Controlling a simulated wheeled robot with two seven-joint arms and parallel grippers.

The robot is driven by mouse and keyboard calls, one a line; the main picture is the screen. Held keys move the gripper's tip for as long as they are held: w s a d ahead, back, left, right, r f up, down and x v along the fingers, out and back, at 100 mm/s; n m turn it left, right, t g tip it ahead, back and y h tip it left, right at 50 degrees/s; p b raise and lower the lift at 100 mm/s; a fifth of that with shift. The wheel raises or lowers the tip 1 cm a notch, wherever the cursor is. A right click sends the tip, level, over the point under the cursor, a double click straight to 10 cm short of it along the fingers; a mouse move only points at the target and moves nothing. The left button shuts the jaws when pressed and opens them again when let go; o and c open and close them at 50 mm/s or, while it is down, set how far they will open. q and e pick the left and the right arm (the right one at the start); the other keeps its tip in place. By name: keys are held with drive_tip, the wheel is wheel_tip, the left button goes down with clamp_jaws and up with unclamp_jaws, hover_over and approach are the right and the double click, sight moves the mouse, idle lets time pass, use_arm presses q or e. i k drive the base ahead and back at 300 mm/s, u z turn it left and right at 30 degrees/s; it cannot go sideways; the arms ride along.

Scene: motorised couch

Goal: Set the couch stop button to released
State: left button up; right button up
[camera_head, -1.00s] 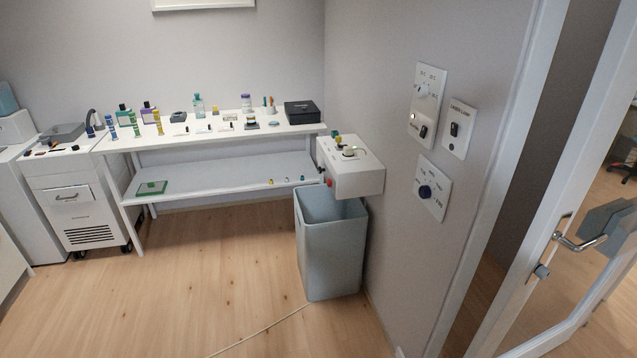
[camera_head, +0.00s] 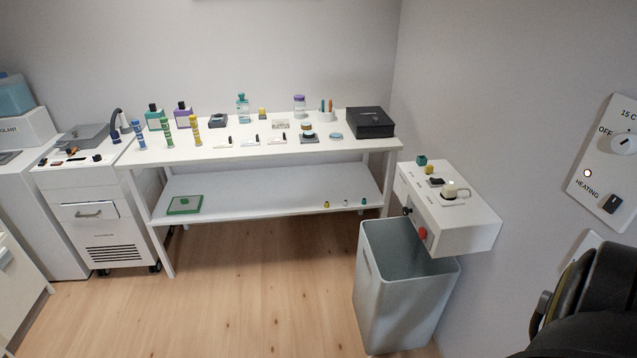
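A red round button (camera_head: 422,233) sits on the front side of a white wall-mounted box (camera_head: 465,232) at the right. It is the only red stop-like button I see; no label marks it as the couch stop, and whether it is pressed or released is too small to tell. A small black knob (camera_head: 407,211) is beside it on the same side. No couch is in view. Part of my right arm shows dark at the lower right, but its fingertips are not visible. My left gripper is out of view.
A grey bin (camera_head: 395,305) stands on the floor under the box. A white table (camera_head: 240,152) with bottles and small items runs along the back wall. A wall panel with a heating switch (camera_head: 613,204) is at the far right. The wooden floor in front is clear.

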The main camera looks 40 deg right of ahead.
sight(422, 233)
drive_tip(key=z, duration=0.3)
drive_tip(key=i, duration=1.65)
drive_tip(key=z, duration=1.65)
drive_tip(key=i, duration=0.5)
drive_tip(key=z, duration=0.45)
